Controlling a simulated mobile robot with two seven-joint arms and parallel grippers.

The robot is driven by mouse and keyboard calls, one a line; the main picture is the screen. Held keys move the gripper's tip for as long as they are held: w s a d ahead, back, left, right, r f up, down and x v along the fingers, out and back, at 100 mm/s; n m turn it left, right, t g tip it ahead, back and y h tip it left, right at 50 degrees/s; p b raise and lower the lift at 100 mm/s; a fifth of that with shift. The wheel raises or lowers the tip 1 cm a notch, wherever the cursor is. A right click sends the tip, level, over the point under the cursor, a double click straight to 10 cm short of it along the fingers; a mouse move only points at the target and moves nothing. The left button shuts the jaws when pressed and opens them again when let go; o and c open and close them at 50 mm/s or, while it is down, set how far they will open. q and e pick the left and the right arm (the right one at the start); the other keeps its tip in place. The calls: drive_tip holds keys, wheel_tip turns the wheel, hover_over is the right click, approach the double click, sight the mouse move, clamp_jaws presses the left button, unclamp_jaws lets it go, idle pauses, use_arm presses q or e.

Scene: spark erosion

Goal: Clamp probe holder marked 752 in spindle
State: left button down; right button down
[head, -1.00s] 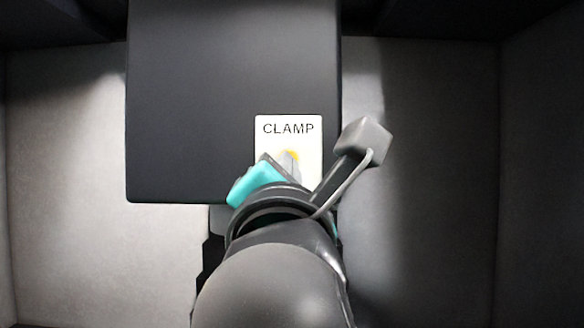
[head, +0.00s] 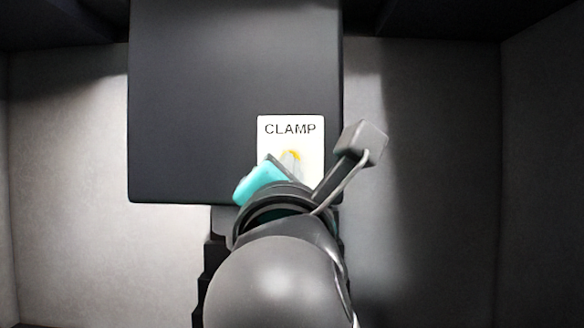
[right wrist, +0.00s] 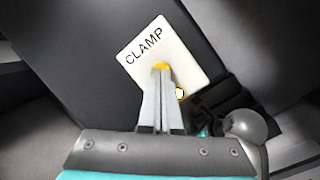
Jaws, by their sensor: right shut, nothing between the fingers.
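My right gripper (head: 291,160) is shut and empty. Its fingertips are at the yellow button (right wrist: 161,66) on the white CLAMP plate (head: 277,129), and they cover most of the button. In the right wrist view the closed fingers (right wrist: 161,72) overlap the button; whether they press it I cannot tell. The plate sits low on the front of the dark spindle head (head: 225,100). A small bright round spot (right wrist: 180,93) shows beside the fingers. The probe holder and its 752 mark are not recognisable; my right arm covers the area under the head. My left gripper's jaws cannot be made out.
Dark stepped parts (head: 215,255) show below the head, beside my arm. A grey rounded part (right wrist: 246,125) with dark and teal pieces is close on the right in the right wrist view. Pale enclosure walls (head: 65,150) leave free room on both sides.

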use_arm(q)
drive_tip(key=shift+r, duration=0.4)
use_arm(e)
drive_tip(key=shift+w, duration=0.25)
